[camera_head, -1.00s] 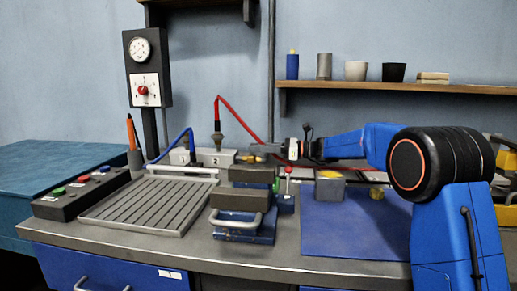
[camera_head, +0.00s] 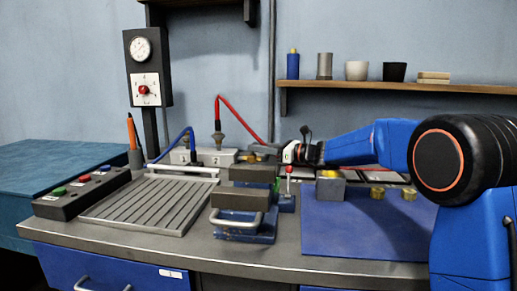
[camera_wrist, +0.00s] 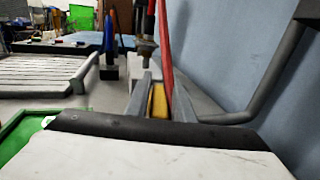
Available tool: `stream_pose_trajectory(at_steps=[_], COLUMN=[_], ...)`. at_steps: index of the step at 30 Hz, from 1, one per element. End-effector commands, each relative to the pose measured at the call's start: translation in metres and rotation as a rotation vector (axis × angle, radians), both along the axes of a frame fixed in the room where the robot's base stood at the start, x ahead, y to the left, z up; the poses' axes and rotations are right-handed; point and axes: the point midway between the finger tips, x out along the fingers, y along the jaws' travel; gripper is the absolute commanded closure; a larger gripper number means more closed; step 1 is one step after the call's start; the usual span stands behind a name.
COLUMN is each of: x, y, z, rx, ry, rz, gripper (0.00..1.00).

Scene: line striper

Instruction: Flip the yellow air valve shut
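The yellow valve lever (camera_wrist: 158,104) shows as a yellow strip in the wrist view, between the two grey fingers of my gripper (camera_wrist: 160,98). The fingers stand apart, one on each side of the yellow strip. I cannot tell whether they touch it. In the head view my gripper (camera_head: 264,151) is at the back of the bench, right of the grey block marked 2 (camera_head: 215,157). The valve body is small and mostly hidden there.
A red hose (camera_head: 240,122) and a blue hose (camera_head: 172,147) rise by the grey blocks. A dark clamp-like fixture (camera_head: 240,198) stands in front, with a red-knobbed lever (camera_head: 289,171) beside it. The blue mat (camera_head: 350,232) has free room at its front.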

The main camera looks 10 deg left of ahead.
Motion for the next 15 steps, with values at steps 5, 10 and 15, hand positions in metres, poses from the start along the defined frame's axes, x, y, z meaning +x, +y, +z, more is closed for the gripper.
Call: stream_pose_trajectory(at_steps=[5, 10, 15], x=[0.0, 0.0, -0.003], y=[0.0, -0.001, -0.012], z=[0.0, 0.0, 0.0], rx=[0.0, 0.0, -0.001], ry=[0.0, 0.0, -0.001], rz=[0.0, 0.001, -0.001], gripper=[0.66, 0.66, 0.66])
